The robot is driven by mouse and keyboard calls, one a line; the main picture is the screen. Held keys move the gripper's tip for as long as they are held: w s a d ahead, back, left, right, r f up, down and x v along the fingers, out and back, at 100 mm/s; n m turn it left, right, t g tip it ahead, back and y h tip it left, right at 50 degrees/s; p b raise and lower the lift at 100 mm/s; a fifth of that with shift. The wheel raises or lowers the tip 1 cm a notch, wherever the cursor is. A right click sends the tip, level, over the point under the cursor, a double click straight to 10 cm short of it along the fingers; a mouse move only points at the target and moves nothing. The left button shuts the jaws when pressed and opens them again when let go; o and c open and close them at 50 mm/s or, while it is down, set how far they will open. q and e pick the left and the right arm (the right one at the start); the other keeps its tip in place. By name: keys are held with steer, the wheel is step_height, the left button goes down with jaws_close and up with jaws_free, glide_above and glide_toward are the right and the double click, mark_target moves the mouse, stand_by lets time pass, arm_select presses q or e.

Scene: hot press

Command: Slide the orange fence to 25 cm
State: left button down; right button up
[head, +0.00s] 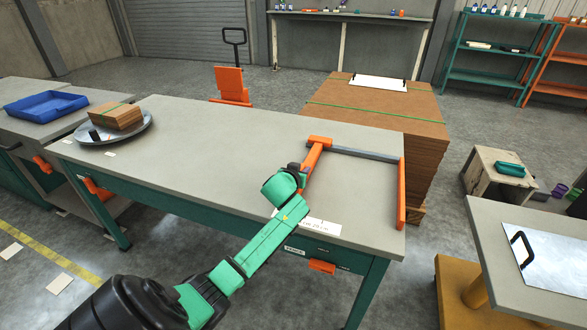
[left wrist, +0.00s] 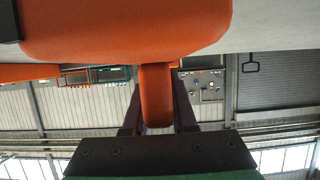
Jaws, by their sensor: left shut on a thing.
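The orange fence (head: 316,154) is a bar on the table top, its far end on a grey rail (head: 365,153) along the back of the table. A second orange bar (head: 401,195) stands at the rail's right end, near the table's right edge. My left gripper (head: 299,176) is at the near end of the fence. In the left wrist view, an orange post (left wrist: 156,95) is between the fingers of my left gripper (left wrist: 158,118), under a wide orange part. A white strip with small markings (head: 312,224) lies at the front edge; I cannot read it. My right gripper is not in view.
The grey table (head: 215,150) is clear between the fence and a round metal plate (head: 112,130) with a brown stack (head: 117,118). A blue tray (head: 45,106) is further left. A brown board stack (head: 390,105) stands behind the table; another table (head: 500,245) is at right.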

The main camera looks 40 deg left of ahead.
arm_select(q)
steer(key=d, duration=0.1)
steer(key=w+d, duration=0.1)
steer(key=d, duration=0.2)
steer(key=shift+w+d+f, duration=0.1)
steer(key=shift+w+d, duration=0.1)
steer(key=shift+w, duration=0.05)
steer(key=shift+a, duration=0.1)
steer(key=c, duration=0.7)
jaws_free()
steer(key=shift+a, duration=0.1)
steer(key=shift+s, duration=0.1)
steer(key=shift+s, duration=0.15)
steer(key=v, duration=1.4)
steer(key=shift+s, duration=0.1)
